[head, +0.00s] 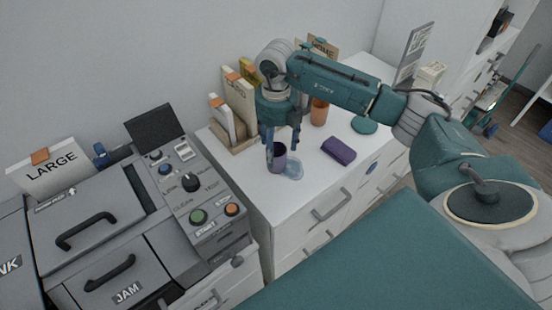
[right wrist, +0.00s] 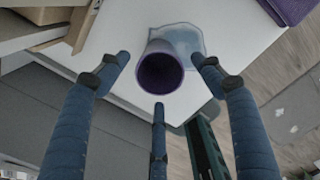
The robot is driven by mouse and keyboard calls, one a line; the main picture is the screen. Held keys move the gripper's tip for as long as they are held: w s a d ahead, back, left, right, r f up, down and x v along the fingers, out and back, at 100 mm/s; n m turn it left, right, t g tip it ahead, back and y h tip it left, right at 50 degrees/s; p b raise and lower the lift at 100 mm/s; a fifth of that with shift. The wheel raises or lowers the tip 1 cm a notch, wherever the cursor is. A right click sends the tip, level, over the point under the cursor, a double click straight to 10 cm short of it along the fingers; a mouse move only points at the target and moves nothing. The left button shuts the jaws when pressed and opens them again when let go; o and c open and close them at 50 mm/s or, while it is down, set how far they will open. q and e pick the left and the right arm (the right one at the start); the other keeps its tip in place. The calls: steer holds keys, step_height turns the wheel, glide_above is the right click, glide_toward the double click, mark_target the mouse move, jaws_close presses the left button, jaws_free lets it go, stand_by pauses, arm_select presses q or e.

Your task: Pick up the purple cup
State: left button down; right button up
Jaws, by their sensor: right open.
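The purple cup (head: 279,160) stands upright near the front left edge of the white desk top. In the right wrist view the cup (right wrist: 160,72) shows its dark open mouth. My right gripper (head: 282,146) points down at the cup from above. Its blue fingers are open. In the right wrist view the right gripper (right wrist: 160,62) has one fingertip on each side of the cup and a third below it, with gaps visible. In the head view one finger hides part of the cup. My left gripper is not in view.
A translucent bluish dish (head: 294,171) sits close beside the cup. A purple case (head: 339,150) and an orange cup (head: 319,112) are on the same desk top (head: 315,190). A wooden organizer (head: 240,135) stands behind left. A grey printer-like machine (head: 110,255) fills the left.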

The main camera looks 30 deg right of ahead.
mark_target(276, 154)
step_height(276, 154, down, 4)
steer(key=shift+w+d+r+p, duration=0.15)
steer(key=shift+r+p, duration=0.05)
steer(key=shift+p, duration=0.1)
steer(key=shift+f, duration=0.15)
steer(key=c, duration=1.1)
steer(key=shift+c, duration=1.2)
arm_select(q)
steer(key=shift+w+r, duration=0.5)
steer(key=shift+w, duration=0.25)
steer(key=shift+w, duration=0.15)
